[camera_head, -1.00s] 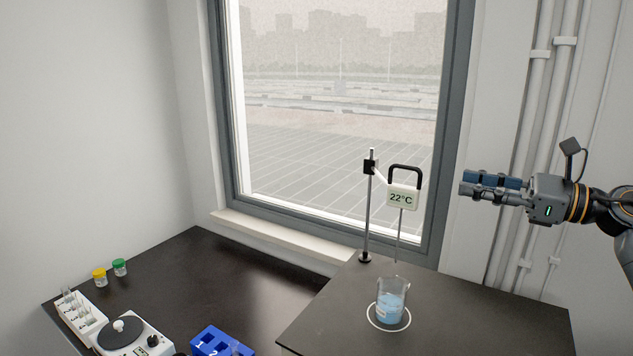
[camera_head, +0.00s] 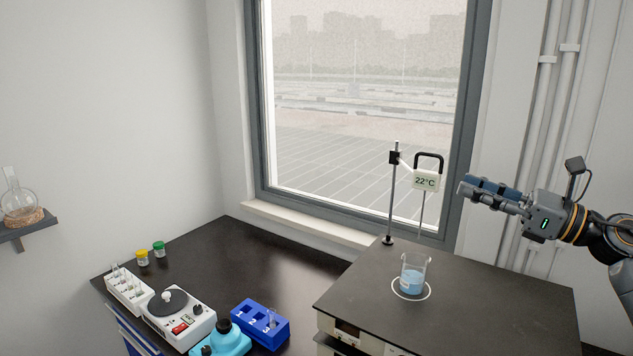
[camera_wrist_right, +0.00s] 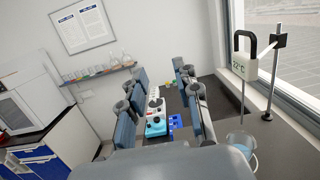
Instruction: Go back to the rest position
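My right gripper (camera_head: 465,189) is held in the air at the right of the head view, to the right of the thermometer display and above the dark bench. In the right wrist view its two fingers (camera_wrist_right: 165,100) stand apart with nothing held between them. My left gripper is in neither view. A beaker of blue liquid (camera_head: 413,279) stands inside a white ring on the right bench (camera_head: 480,300). A thermometer reading 22°C (camera_head: 426,181) hangs from a stand (camera_head: 392,200), its probe above the beaker. The right gripper is apart from all of these.
On the lower left bench (camera_head: 240,250) are a white tube rack (camera_head: 128,290), a white stirrer-like device (camera_head: 180,318), a blue numbered rack (camera_head: 260,322), a cyan device (camera_head: 225,340) and yellow- and green-capped jars (camera_head: 142,257). A flask (camera_head: 19,202) sits on a wall shelf.

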